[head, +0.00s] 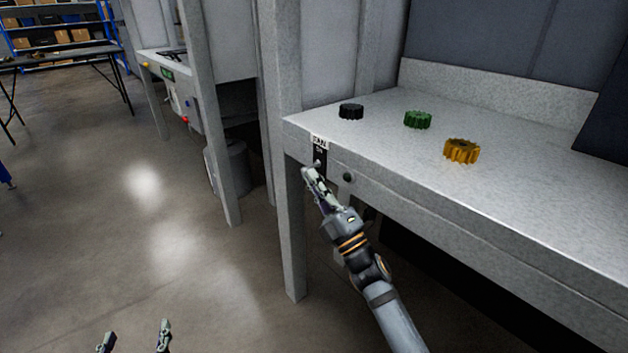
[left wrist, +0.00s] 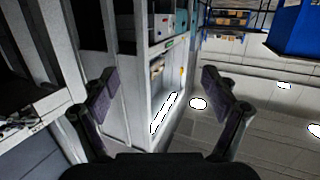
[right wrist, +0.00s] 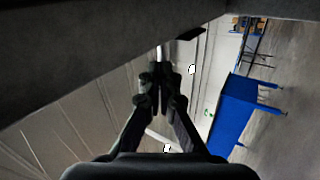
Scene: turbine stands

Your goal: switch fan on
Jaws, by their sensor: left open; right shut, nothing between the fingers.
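The fan switch (head: 318,163) is a small knob or lever on a dark plate below a white "FAN" label (head: 320,142), on the front edge of the grey workbench near its left corner. My right gripper (head: 308,174) is shut and empty, just below the switch in the head view; I cannot tell whether it touches it. In the right wrist view its closed fingers (right wrist: 160,90) are close under the bench edge, and a thin light rod shows just beyond them. My left gripper (head: 135,338) is open and empty, low over the floor; its spread fingers show in the left wrist view (left wrist: 158,100).
A black gear (head: 351,111), a green gear (head: 418,119) and an orange gear (head: 462,151) lie on the workbench (head: 560,200). A dark round knob (head: 348,177) sits right of the switch. A bench leg (head: 291,235) stands beside my right gripper.

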